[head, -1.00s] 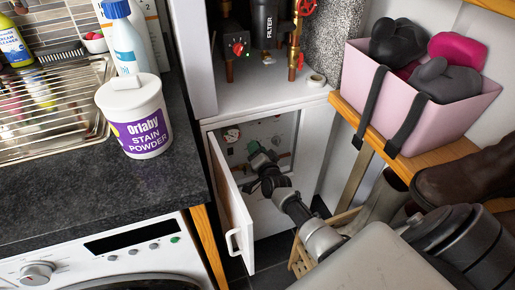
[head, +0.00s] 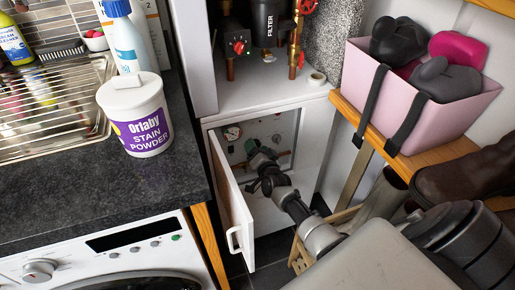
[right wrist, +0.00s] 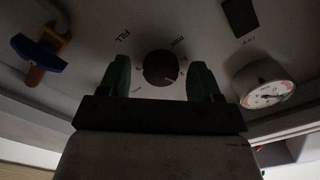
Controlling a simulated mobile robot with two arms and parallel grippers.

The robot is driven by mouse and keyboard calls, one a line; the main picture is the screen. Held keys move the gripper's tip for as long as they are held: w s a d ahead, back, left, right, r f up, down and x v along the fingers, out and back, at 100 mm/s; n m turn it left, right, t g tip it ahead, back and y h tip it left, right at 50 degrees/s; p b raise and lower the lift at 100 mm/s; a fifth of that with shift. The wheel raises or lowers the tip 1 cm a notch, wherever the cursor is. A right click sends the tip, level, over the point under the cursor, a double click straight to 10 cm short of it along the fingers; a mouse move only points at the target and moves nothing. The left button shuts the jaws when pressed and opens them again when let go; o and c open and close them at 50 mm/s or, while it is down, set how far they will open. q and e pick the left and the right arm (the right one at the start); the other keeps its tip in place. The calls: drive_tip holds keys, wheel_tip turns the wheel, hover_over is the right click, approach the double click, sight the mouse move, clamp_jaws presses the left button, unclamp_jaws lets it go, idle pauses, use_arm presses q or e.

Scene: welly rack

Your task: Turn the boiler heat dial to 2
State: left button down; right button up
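The dark round dial (right wrist: 161,68) sits on the grey boiler panel in the right wrist view, with small marks around it, one like "min". Its setting is too dim to read surely. My right gripper (right wrist: 159,82) is open, its two green fingers apart on the left and right of the dial, with a gap showing on each side. In the head view my right gripper (head: 254,150) is inside the low cupboard in front of the panel, and the arm hides the dial there. My left gripper is not in view.
The white cupboard door (head: 229,195) stands open left of my right arm. A round gauge (right wrist: 265,94) and a dark switch (right wrist: 240,16) lie right of the dial; a blue-handled valve (right wrist: 38,60) lies left. A shelf with a pink box (head: 430,125) is at right.

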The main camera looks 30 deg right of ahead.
drive_tip(key=shift+d+r, duration=0.1)
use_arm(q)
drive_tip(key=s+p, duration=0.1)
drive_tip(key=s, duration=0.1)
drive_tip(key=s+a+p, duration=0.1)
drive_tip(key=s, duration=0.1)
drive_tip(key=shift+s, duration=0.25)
use_arm(e)
drive_tip(key=v, duration=1.1)
drive_tip(key=shift+w, duration=0.1)
